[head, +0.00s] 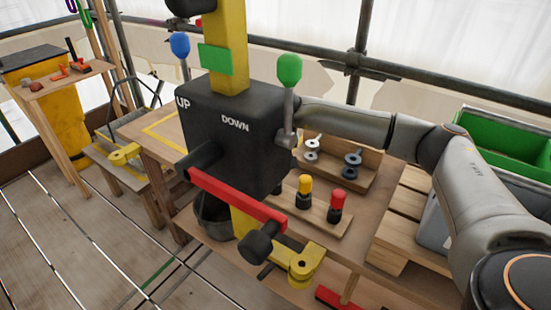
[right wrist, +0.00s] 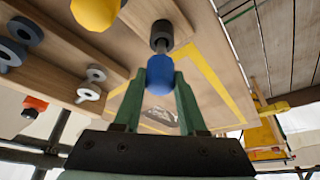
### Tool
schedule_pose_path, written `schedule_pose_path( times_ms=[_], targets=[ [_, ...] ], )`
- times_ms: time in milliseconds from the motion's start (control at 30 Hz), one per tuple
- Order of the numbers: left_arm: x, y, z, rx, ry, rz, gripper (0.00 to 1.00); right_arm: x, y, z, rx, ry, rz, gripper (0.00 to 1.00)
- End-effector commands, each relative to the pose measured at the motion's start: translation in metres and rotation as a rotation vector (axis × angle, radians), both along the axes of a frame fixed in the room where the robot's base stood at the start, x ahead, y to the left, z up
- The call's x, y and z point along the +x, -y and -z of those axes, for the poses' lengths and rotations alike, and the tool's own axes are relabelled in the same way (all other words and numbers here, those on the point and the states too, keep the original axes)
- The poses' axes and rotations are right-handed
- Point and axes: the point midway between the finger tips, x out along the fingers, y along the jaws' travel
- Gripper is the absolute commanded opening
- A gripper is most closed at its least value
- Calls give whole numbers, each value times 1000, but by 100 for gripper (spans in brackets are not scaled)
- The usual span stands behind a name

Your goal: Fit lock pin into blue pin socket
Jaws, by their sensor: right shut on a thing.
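A blue-headed pin (right wrist: 160,76) is between the green fingers of my right gripper (right wrist: 158,95) in the right wrist view. The fingers are shut on its rounded head. A short grey shaft leads from the head to a dark collar (right wrist: 161,36) against a wooden board; I cannot tell whether the shaft is in it or only in line with it. In the head view my right arm reaches behind the black UP/DOWN box, which hides the gripper and the pin. No socket marked blue is clearly seen. My left gripper is in neither view.
Yellow (head: 304,187) and red (head: 337,203) pins stand on a wooden strip right of the black box (head: 235,140). Blue (head: 180,46) and green (head: 289,68) levers rise from the box. A wooden tray (head: 360,176) holds metal fittings.

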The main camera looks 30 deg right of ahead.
Motion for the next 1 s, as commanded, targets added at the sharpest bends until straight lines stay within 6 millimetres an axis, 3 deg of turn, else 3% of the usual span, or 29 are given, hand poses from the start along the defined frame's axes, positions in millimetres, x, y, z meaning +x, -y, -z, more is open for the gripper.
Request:
schedule_pose_path(
  times_ms=[1000],
  targets=[
    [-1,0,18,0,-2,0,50,0,0,26,0,1,0,0]
  ],
)
